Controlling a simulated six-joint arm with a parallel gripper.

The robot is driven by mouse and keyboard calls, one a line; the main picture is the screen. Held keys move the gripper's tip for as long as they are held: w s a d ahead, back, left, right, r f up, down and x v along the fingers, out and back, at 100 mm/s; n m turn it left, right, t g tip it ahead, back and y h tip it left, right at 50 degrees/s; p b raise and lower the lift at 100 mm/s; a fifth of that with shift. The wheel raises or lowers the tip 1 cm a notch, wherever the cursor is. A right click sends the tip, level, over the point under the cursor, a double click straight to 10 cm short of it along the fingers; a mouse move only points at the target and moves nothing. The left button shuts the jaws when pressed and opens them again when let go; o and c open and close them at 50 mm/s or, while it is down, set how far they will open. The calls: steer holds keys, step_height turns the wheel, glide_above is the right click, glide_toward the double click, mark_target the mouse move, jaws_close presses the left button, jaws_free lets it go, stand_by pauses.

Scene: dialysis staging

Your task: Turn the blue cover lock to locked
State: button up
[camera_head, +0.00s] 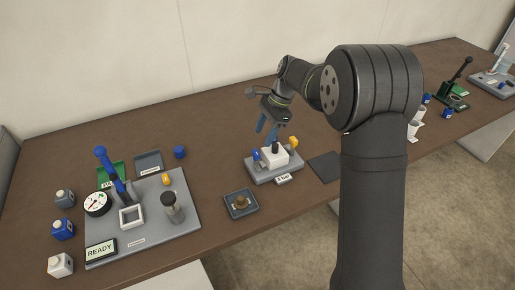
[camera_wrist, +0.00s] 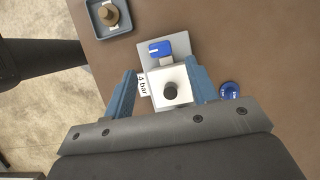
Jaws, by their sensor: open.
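The blue cover lock (camera_head: 256,158) is at the left end of a small grey fixture (camera_head: 262,176) in the head view. In the wrist view the lock (camera_wrist: 160,49) is a blue block with a white mark, at the top of the fixture. Beside it is a white block (camera_wrist: 158,99) with a black knob (camera_wrist: 171,91). My gripper (camera_head: 266,131) is open above the fixture. In the wrist view its blue fingers (camera_wrist: 160,68) stand either side of the white block, with the lock beyond their tips. I cannot tell the lock's setting.
A "4 bar" label (camera_wrist: 142,85) is on the fixture's side. A tray (camera_head: 229,208) with a brown knob and a larger grey station (camera_head: 190,225) stand left. A blue round piece (camera_wrist: 230,90) lies near one finger.

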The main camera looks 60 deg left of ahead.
mark_target(256, 151)
steer(key=x, duration=0.6)
steer(key=shift+s+f, duration=0.15)
steer(key=shift+f, duration=0.25)
steer(key=c, duration=1)
